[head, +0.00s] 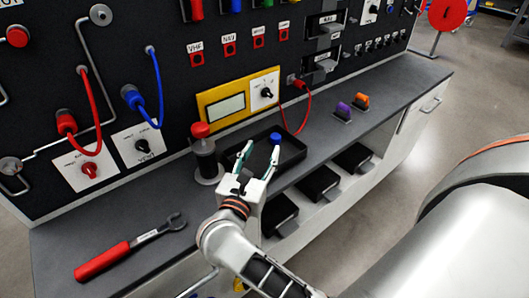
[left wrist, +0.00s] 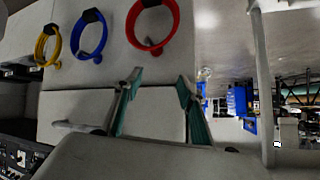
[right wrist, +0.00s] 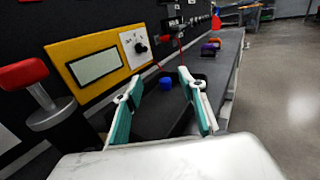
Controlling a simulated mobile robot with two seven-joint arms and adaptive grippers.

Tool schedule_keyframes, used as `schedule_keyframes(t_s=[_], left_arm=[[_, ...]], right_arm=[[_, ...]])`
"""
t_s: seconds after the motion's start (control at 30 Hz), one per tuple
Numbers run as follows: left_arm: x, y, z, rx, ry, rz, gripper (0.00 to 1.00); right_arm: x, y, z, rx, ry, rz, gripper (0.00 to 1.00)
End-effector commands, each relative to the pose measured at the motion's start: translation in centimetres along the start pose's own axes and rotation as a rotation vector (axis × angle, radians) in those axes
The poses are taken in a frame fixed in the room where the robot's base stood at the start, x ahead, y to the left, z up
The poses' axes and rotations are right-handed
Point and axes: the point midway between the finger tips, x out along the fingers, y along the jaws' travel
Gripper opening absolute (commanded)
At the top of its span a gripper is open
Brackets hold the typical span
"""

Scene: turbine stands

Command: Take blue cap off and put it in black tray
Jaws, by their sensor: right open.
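The small blue cap (head: 275,138) shows inside the black tray (head: 293,150), toward its far side. In the right wrist view, the blue cap (right wrist: 166,84) appears on the tray's dark floor (right wrist: 160,120), framed between my fingers but apart from them. My right gripper (head: 261,150) is open and empty over the near part of the tray. My left gripper (left wrist: 159,80) shows only in its own wrist view; its fingers are apart with nothing between them, facing light grey panels.
A red-topped cylinder (head: 203,150) stands left of the tray, close to my right gripper. A red-handled wrench (head: 130,246) lies on the counter at left. Purple (head: 343,111) and orange (head: 361,101) pieces sit to the right. The panel behind carries cables and switches.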

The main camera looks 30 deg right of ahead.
Motion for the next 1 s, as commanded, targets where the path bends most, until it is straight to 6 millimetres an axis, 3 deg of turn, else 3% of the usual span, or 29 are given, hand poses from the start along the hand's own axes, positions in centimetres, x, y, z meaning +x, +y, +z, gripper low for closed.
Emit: schedule_keyframes(t_s=[0.1,0.33,1.0], left_arm=[[0.0,0.0,-0.1,0.0,0.001,-0.001,0.4],[0.0,0.0,-0.1,0.0,0.001,-0.001,0.4],[0.1,-0.1,-0.2,-0.003,0.003,-0.002,0.4]], right_arm=[[-2.2,0.0,0.0,0.001,0.003,0.001,0.41],[-4.4,0.0,0.0,0.001,0.001,-0.001,0.41],[-4.7,0.0,0.1,0.001,0.0,0.0,0.41]])
